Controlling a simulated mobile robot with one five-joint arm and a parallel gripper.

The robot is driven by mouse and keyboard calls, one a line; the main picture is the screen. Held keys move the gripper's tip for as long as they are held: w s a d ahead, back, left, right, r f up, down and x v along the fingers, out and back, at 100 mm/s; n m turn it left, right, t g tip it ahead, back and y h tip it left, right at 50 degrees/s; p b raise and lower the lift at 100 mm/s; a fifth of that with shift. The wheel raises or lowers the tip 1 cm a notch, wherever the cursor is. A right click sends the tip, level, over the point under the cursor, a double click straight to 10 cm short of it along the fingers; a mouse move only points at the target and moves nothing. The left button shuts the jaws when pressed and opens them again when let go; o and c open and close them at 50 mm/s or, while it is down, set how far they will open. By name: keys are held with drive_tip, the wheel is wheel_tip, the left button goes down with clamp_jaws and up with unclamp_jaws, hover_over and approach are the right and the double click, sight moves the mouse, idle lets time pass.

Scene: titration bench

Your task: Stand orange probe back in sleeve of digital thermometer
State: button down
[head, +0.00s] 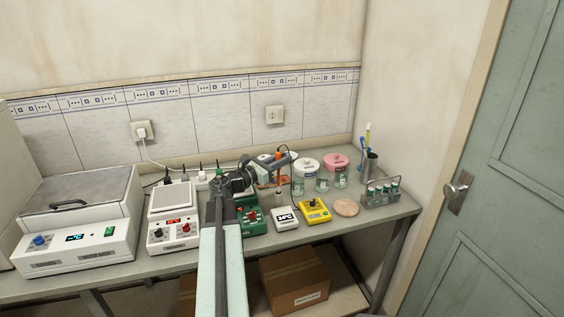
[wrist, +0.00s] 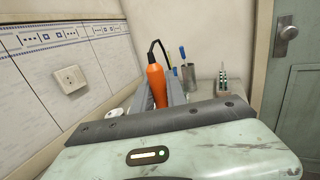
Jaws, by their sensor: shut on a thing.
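My gripper (head: 280,163) is shut on the orange probe (head: 278,154) and holds it above the bench. In the wrist view the probe's orange handle (wrist: 155,78) stands nearly upright between the fingers, with a black cable at its top. The digital thermometer (head: 286,218) is a small white box with a dark-digit display, below the gripper. A short grey upright piece (head: 278,199) shows just behind it, under the probe. I cannot tell whether that is the sleeve or how the probe's tip lies to it.
A yellow meter (head: 314,211) stands right of the thermometer, and a green device (head: 252,218) stands left. Glass jars with white (head: 306,166) and pink (head: 336,162) lids stand behind. A round cork mat (head: 346,207) and a vial rack (head: 381,193) are at the right.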

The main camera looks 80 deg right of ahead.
drive_tip(key=shift+f+b, duration=0.45)
drive_tip(key=shift+f, duration=0.35)
drive_tip(key=shift+f+b, duration=1.3)
drive_tip(key=shift+b, duration=0.15)
drive_tip(key=shift+f, duration=0.1)
drive_tip(key=shift+f+b, duration=1.75)
drive_tip(key=shift+b, duration=0.1)
drive_tip(key=c, duration=1.3)
unclamp_jaws()
